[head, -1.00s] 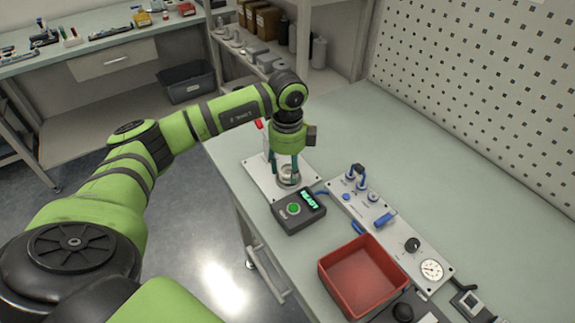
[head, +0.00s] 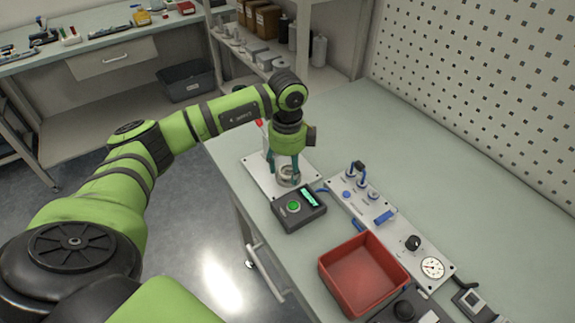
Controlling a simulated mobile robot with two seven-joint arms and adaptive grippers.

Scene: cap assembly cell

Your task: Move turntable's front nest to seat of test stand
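The test stand is a white base plate (head: 262,183) near the bench's left edge, with a red-tipped upright (head: 259,122) behind my gripper. A round metallic seat (head: 289,180) is on the plate; whether a separate part sits in it is too small to tell. My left gripper (head: 285,178) points down over the seat, its two teal fingers spread on either side of it and looking open. No turntable shows in this view. My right gripper is not in view.
A dark control box (head: 299,210) with a green button and lit display stands in front of the plate. A grey panel (head: 395,232) with knobs and a gauge runs to the right. A red bin (head: 362,272) sits nearer. The bench behind is clear.

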